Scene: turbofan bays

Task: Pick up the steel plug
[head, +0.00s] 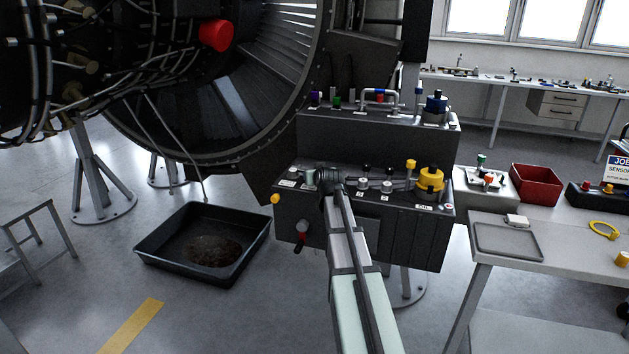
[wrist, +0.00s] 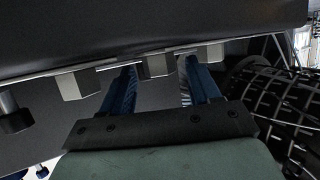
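My gripper (wrist: 157,74) shows in the wrist view as two blue fingers set well apart. It is open, with a grey hex-shaped piece (wrist: 156,64) just beyond and between the fingertips; I cannot tell whether they touch it. In the head view my arm reaches to the lower dark bay box (head: 410,235), and its end covers the left middle of the box's top. Small silver fittings stand there, one left of my arm (head: 310,178) and others to its right (head: 363,184), (head: 387,187). I cannot tell which of these is the steel plug.
A yellow-capped fitting (head: 430,180) and a thin yellow-topped one (head: 411,165) stand right on the box. A raised rear box (head: 385,130) carries a pipe and blue fitting (head: 436,108). A black drip tray (head: 262,232) lies on the floor; a workbench (head: 560,262) stands right.

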